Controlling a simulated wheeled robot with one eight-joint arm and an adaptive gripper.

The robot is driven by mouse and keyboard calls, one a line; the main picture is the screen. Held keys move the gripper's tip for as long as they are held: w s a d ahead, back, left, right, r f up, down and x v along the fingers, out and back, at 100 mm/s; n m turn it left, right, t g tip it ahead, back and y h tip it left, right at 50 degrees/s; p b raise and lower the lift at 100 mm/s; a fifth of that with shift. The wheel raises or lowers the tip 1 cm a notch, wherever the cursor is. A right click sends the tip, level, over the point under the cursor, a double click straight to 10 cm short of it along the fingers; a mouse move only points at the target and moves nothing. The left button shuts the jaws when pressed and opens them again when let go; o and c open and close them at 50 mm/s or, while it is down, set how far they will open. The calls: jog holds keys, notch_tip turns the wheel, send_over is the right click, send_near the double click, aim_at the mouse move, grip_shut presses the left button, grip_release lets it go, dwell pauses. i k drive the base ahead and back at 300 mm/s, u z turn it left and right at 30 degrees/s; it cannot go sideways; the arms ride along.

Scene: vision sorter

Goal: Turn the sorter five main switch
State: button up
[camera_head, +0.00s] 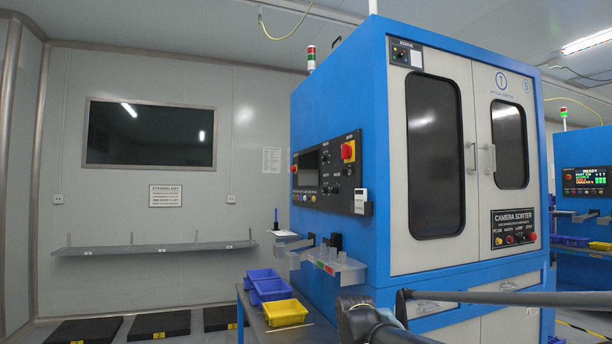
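A blue and white sorter cabinet (372,120) fills the middle and right. A round badge (528,84) at its upper right seems to carry a 5. A black control panel (328,203) on its blue left side has a dark screen (310,161) and several small knobs and buttons. A red rotary switch on a yellow plate (348,151) sits at the panel's upper right; its small label is unreadable. Another small panel (406,53) is high on the front, with a dark knob and small lights. My dark arm crosses the bottom right; my gripper is not visible.
A table with blue bins (268,289) and a yellow bin (285,313) stands below the panel. A grey shelf with clear holders (333,268) juts from the cabinet. Another blue sorter (583,152) with a lit screen is at right. Floor shows left of the table.

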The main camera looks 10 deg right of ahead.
aim_at(346, 149)
jog(key=u, duration=0.05)
jog(key=i, duration=1)
jog(key=z, duration=0.05)
